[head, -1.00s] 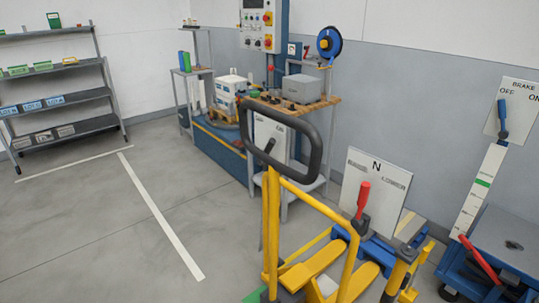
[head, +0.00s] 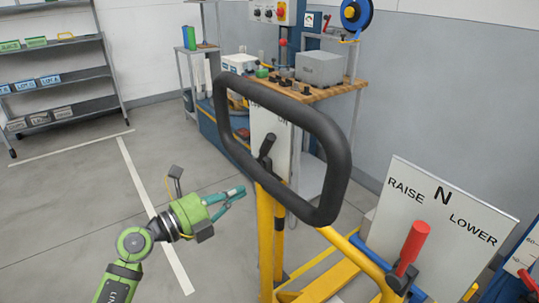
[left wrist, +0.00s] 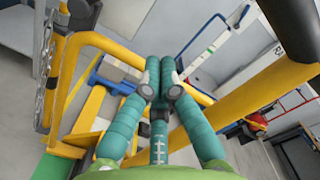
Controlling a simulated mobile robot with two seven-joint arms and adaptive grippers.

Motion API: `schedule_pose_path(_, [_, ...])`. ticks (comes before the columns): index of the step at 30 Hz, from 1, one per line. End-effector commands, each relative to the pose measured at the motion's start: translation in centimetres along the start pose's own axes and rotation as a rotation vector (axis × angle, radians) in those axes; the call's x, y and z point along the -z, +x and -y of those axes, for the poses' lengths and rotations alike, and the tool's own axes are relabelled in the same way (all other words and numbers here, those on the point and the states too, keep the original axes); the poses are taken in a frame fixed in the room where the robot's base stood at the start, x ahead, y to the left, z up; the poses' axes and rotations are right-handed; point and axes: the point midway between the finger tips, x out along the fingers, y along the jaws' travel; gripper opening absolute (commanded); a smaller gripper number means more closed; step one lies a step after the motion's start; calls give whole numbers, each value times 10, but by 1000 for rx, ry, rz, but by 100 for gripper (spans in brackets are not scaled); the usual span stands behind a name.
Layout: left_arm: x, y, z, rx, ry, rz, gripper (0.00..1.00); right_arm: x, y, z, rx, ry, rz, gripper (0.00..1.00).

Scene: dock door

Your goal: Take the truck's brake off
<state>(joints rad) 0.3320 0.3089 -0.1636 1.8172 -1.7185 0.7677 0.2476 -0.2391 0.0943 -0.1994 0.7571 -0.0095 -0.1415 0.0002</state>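The truck is yellow with a black loop handle (head: 336,165) in the head view. A short black lever (head: 266,146) stands on its post inside the loop, before a white plate (head: 283,128) whose lettering is mostly hidden. A red-gripped lever (head: 412,245) stands before a board (head: 440,205) reading RAISE, N, LOWER. My left gripper (head: 242,191) is left of the yellow post and below the black lever, apart from both. Its teal fingertips are together and empty; they also show in the left wrist view (left wrist: 160,72), among yellow bars. My right gripper is not in view.
A workbench (head: 325,92) with a grey box stands behind the truck. A shelf rack (head: 60,75) is at the far left. The floor (head: 75,195) left of the truck is clear. The loop handle rises close to the right of my left gripper.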

Motion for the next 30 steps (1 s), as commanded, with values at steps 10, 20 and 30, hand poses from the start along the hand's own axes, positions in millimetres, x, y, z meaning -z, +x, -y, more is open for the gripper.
schedule_pose_path(10, [-1,0,6,-10,49,-9,0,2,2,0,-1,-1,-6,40])
schedule_pose_path(20, [-1,25,7,-5,45,-8,0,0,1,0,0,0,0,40])
schedule_pose_path(30, [0,97,5,-6,44,-9,0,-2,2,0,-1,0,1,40])
